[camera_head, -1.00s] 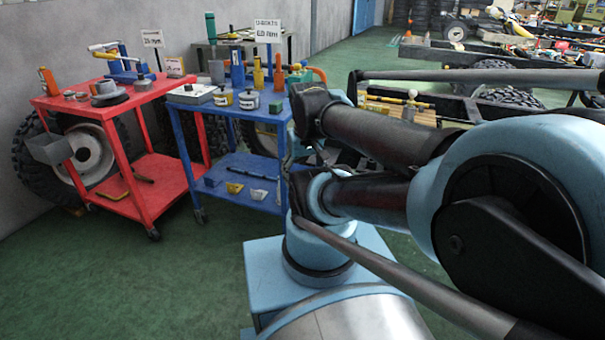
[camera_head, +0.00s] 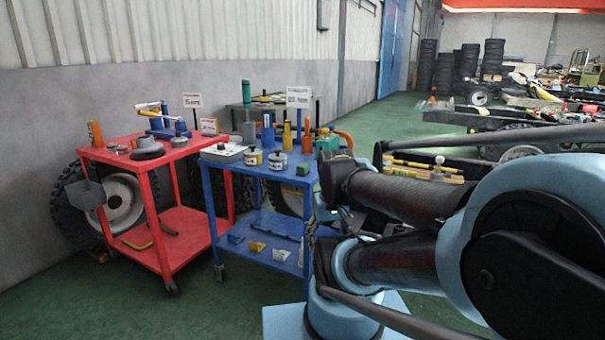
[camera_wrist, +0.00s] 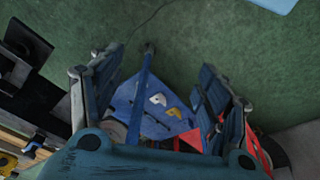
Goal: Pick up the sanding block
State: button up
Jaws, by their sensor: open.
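I cannot tell which item is the sanding block. Small blocks show on the blue cart (camera_head: 212,210): a dark green block (camera_head: 303,168) on the top's front right corner, and a blue block (camera_head: 236,238) and a yellow piece (camera_head: 257,247) on the lower shelf. My gripper (camera_wrist: 158,95) is open in the wrist view, its fingers wide apart with nothing held. Between and beyond them, well below, lies a blue shelf (camera_wrist: 150,127) with small white and yellow pieces. In the head view my arm hides the blue cart's right side.
A red cart (camera_head: 187,222) with tools stands left of the blue cart, with a large tyre (camera_head: 75,210) behind it. Signs and upright bottles crowd the blue cart's back. Dark chassis frames (camera_head: 465,140) lie to the right.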

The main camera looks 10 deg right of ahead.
jog(key=shift+o, duration=0.4)
jog(key=shift+s+r, duration=0.15)
notch_tip(320, 180, up, 21)
jog(key=n+y, duration=0.4)
jog(key=n, duration=0.7)
send_over(304, 164)
jog(key=s+d, duration=0.4)
jog(key=d, duration=0.1)
jog(key=x, duration=1.1)
jog(key=shift+w+d+f, duration=0.2)
jog(key=shift+w+f, duration=0.05)
jog(key=shift+f, duration=0.15)
jog(key=shift+x, duration=2.55)
jog(key=shift+w+a, duration=0.1)
